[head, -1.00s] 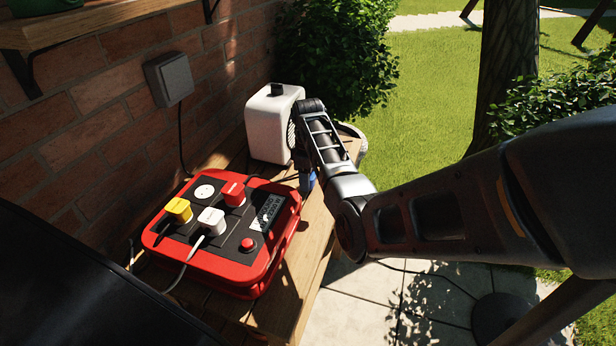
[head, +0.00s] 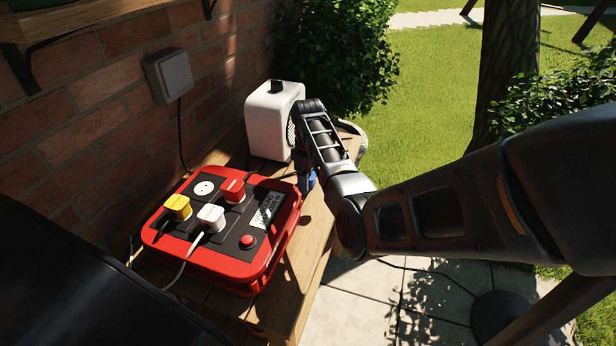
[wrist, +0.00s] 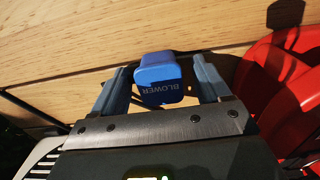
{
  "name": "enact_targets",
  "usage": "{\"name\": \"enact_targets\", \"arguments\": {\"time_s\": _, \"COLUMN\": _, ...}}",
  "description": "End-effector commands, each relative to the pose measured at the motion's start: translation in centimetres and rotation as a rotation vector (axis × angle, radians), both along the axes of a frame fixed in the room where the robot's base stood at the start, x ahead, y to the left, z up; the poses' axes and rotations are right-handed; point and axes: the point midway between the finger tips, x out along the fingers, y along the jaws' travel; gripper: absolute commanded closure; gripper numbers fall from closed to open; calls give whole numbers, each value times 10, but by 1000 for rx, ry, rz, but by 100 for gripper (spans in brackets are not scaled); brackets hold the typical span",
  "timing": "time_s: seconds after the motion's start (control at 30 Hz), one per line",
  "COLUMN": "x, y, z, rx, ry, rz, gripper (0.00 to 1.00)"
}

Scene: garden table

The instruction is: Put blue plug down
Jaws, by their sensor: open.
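The blue plug (wrist: 161,78), marked BLOWER, is on the wooden table (wrist: 130,30) in the wrist view. My gripper (wrist: 162,82) is open, with one finger on each side of the plug and a visible gap at each side. In the head view, a small part of the blue plug (head: 311,180) shows beside the table's right edge, below my wrist. My arm hides most of my gripper there.
A red power box (head: 262,262) with yellow, white and red plugs stands to the left of my gripper. A white blower (head: 267,125) stands behind it. A brick wall (head: 75,110) borders the table on the left. Grass lies beyond the right side.

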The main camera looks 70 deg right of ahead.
Motion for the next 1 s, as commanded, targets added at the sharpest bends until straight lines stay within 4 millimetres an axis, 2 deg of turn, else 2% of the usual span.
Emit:
{"name": "enact_targets", "arguments": {"time_s": 0.13, "x": 0, "y": 0, "z": 3, "rx": -1, "ry": -1, "rz": 0, "gripper": 24}}
{"name": "enact_targets", "arguments": {"time_s": 0.27, "x": 0, "y": 0, "z": 17, "rx": -1, "ry": -1, "rz": 0, "gripper": 24}}
{"name": "enact_targets", "arguments": {"time_s": 0.7, "x": 1, "y": -1, "z": 103, "rx": -3, "ry": -2, "rz": 0, "gripper": 24}}
{"name": "enact_targets", "arguments": {"time_s": 0.83, "x": 1, "y": -1, "z": 121, "rx": -2, "ry": -1, "rz": 0, "gripper": 24}}
{"name": "enact_targets", "arguments": {"time_s": 1.0, "x": 0, "y": -1, "z": 131, "rx": -1, "ry": 0, "rz": 0, "gripper": 24}}
